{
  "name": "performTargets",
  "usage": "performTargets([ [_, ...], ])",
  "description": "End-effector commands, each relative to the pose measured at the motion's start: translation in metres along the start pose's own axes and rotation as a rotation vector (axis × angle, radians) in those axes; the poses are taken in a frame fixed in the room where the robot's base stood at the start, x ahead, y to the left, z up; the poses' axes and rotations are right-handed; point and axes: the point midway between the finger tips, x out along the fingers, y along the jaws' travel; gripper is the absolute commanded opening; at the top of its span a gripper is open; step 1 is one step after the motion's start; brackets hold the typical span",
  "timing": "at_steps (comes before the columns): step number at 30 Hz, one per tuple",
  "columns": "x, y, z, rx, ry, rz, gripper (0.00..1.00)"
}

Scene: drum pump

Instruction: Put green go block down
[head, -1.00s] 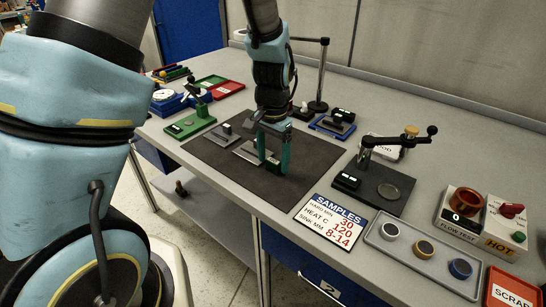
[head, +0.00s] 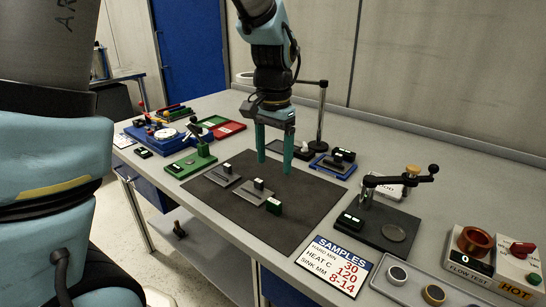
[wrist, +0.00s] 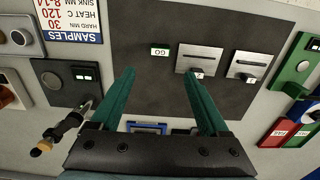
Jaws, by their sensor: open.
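The green go block (head: 274,206) is a small dark block with a green edge. It stands on the dark mat (head: 290,232) at the near right end of a grey plate (head: 253,194). In the wrist view its lit GO face (wrist: 160,51) shows beyond the fingertips, apart from them. My gripper (head: 274,168) has two teal fingers, spread open and empty, raised above the mat behind the block. In the wrist view the open gripper (wrist: 158,72) has bare mat between its fingers.
A second grey plate (head: 223,176) lies to the left on the mat. A green stand (head: 191,162) and blue stand (head: 333,165) flank the mat's far side. A crank device (head: 383,228) and SAMPLES card (head: 336,267) stand to the right. The mat's front area is clear.

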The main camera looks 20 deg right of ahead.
Motion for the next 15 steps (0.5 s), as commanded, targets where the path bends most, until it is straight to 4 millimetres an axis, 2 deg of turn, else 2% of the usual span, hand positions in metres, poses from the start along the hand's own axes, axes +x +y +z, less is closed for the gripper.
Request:
performTargets([
  [8,-0.006,-0.003,0.002,-0.009,0.0,0.0,0.79],
  [11,-0.004,-0.019,0.014,-0.066,0.007,-0.001,0.79],
  [14,0.0,-0.051,0.042,-0.191,0.024,-0.004,0.79],
  [15,0.002,-0.066,0.057,-0.257,0.032,-0.006,0.79],
])
